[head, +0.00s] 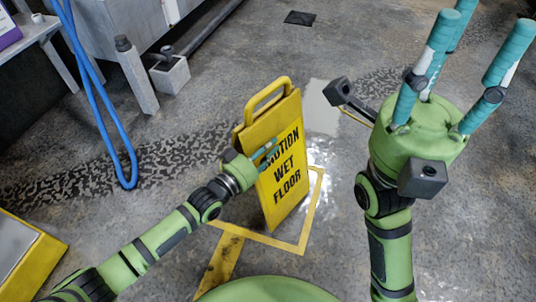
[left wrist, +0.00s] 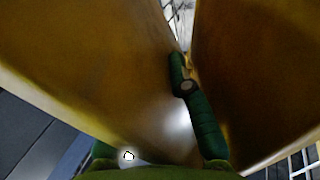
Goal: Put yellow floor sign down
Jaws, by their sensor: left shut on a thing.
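The yellow floor sign (head: 285,190) reads "WET FLOOR", with the word above partly covered. It stands upright, slightly tilted, in the middle of the head view, its handle at the top. My left gripper (head: 264,156) is shut on the sign's left side, its teal fingers against the front panel. In the left wrist view the sign's yellow panels (left wrist: 90,60) fill both sides, with a dark green finger between them. The sign's lower edge is over a yellow floor outline (head: 284,243); I cannot tell whether it touches the floor. My right gripper (head: 482,28) is raised, open and empty.
A blue hose (head: 100,120) hangs at the left beside a grey machine (head: 110,30) with a post. A small grey block (head: 171,75) stands near it. A yellow-edged plate (head: 40,262) is at lower left. The floor behind the sign is mostly clear, with a wet patch.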

